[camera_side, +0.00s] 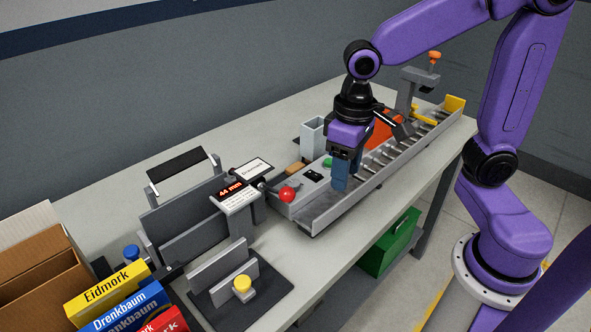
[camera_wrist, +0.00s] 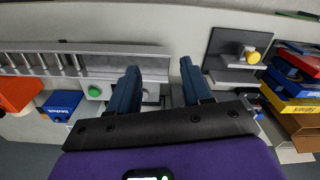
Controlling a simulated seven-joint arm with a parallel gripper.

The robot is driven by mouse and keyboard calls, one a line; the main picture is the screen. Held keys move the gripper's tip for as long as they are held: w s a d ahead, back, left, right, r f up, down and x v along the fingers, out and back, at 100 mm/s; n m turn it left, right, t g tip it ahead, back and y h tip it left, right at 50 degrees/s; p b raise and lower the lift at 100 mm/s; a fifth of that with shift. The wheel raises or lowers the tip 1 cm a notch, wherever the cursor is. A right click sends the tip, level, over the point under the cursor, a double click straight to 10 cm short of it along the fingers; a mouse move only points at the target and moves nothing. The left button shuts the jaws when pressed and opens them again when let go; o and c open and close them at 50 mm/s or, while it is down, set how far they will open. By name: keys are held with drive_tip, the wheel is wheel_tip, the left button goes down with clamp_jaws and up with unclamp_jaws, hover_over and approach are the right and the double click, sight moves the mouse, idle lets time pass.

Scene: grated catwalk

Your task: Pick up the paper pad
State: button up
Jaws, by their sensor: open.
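I cannot make out for certain which thing is the paper pad. A flat white-faced piece with dark lettering (camera_side: 255,168) lies beside the red-lit display (camera_side: 235,195), left of the metal tray. My gripper (camera_side: 341,182) points down over the near part of the long metal tray (camera_side: 345,205). Its blue fingers are spread apart in the wrist view (camera_wrist: 159,68), with nothing held between them. The fingers hide part of the tray in the side view.
Yellow (camera_side: 107,292), blue (camera_side: 128,309) and red packs stand by a cardboard box (camera_side: 42,272) at front left. An orange thing (camera_side: 383,130) stands behind my gripper.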

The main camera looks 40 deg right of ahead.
drive_tip(key=w+d+m, duration=0.2)
drive_tip(key=w+m, duration=0.9)
drive_tip(key=w, duration=0.4)
drive_tip(key=m, duration=1)
hover_over(291, 169)
drive_tip(key=f, duration=0.2)
wheel_tip(291, 169, down, 12)
drive_tip(key=shift+w+r, duration=0.1)
drive_tip(key=shift+f, duration=2.7)
drive_tip(key=shift+a, duration=0.1)
drive_tip(key=c, duration=0.8)
